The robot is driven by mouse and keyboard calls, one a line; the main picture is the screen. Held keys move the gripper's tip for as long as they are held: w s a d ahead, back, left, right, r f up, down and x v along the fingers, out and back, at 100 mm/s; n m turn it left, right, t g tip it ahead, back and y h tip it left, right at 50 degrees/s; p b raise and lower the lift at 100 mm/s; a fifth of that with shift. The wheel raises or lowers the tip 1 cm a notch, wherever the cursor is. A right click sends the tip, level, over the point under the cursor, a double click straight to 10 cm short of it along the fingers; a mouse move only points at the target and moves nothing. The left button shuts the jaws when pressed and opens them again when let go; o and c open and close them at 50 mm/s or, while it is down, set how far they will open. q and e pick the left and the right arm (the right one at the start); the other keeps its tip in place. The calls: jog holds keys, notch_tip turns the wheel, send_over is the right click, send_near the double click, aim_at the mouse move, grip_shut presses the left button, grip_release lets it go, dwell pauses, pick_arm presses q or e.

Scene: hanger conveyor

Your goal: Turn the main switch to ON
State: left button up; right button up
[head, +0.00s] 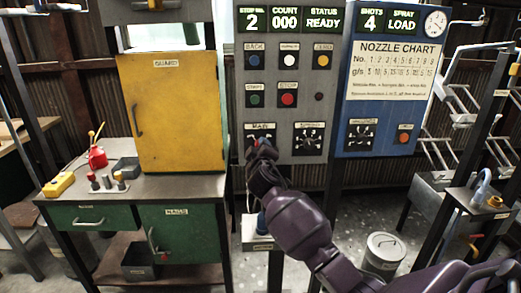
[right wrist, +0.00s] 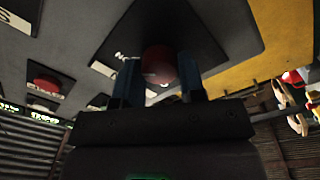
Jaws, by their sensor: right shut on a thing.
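The main switch (head: 260,129) is on the grey panel, under a label reading MAIN; its dark plate shows above my gripper. My right gripper (head: 259,147) is at this switch and covers most of it. In the right wrist view, the switch's red knob (right wrist: 158,62) sits between the two blue fingers of my right gripper (right wrist: 158,78), which is shut on it. Whether the switch points to ON or OFF cannot be read. My left gripper is not in view.
Another dial (head: 309,138) sits close right of the main switch. Above are several buttons, including red STOP (head: 288,99). A blue panel (head: 384,150) adjoins on the right. A yellow guard door (head: 168,110) and bench (head: 190,186) stand left. A bin (head: 384,252) stands on the floor.

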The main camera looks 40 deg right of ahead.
jog(key=o, duration=0.9)
jog(key=v, duration=1.1)
jog(key=shift+p, duration=0.4)
